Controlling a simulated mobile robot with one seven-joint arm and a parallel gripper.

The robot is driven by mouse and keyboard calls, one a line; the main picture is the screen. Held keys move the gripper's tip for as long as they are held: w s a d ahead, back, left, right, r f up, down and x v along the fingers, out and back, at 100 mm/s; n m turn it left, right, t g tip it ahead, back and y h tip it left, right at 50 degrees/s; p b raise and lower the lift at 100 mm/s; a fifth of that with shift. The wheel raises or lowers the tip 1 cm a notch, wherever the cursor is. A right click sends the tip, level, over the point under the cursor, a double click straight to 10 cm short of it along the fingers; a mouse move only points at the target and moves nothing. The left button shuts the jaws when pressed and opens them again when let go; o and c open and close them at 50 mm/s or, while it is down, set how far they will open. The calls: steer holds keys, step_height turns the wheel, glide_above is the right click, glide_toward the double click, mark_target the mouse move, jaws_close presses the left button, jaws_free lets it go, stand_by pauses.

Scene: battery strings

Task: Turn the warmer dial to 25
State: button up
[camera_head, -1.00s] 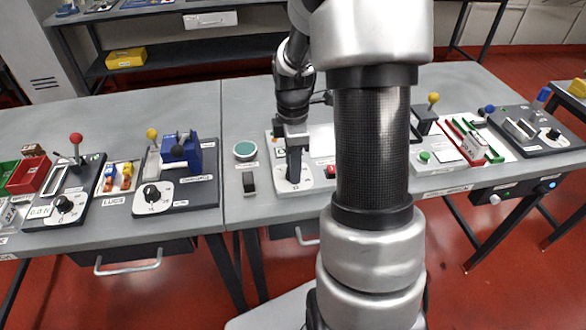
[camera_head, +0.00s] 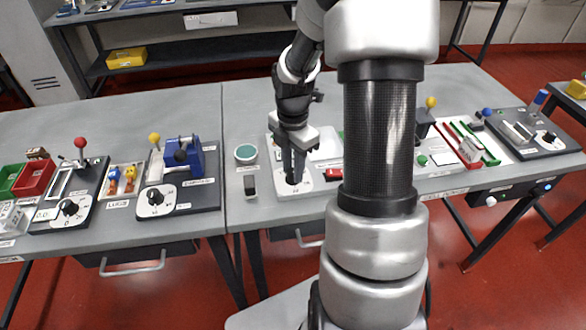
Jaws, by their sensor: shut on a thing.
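The warmer is a white panel (camera_head: 284,190) on the middle bench, with a dial near its front. My gripper (camera_head: 293,180) points down at that dial and is shut on it. The fingers hide most of the dial, so its pointer and setting cannot be read. My arm crosses the picture and hides the panel's right surroundings.
Stations with black dials (camera_head: 156,197) and upright levers stand further left.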

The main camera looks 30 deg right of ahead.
steer(key=shift+r+n+p, duration=0.3)
steer(key=shift+n+p, duration=0.8)
steer(key=shift+p, duration=0.05)
steer(key=shift+n+p, duration=0.9)
steer(key=shift+n, duration=0.3)
steer(key=shift+f+n, duration=0.3)
steer(key=shift+n, duration=0.2)
steer(key=shift+r+n+p, duration=0.1)
steer(key=shift+n+p, duration=0.2)
steer(key=shift+p, duration=0.35)
steer(key=o, duration=0.9)
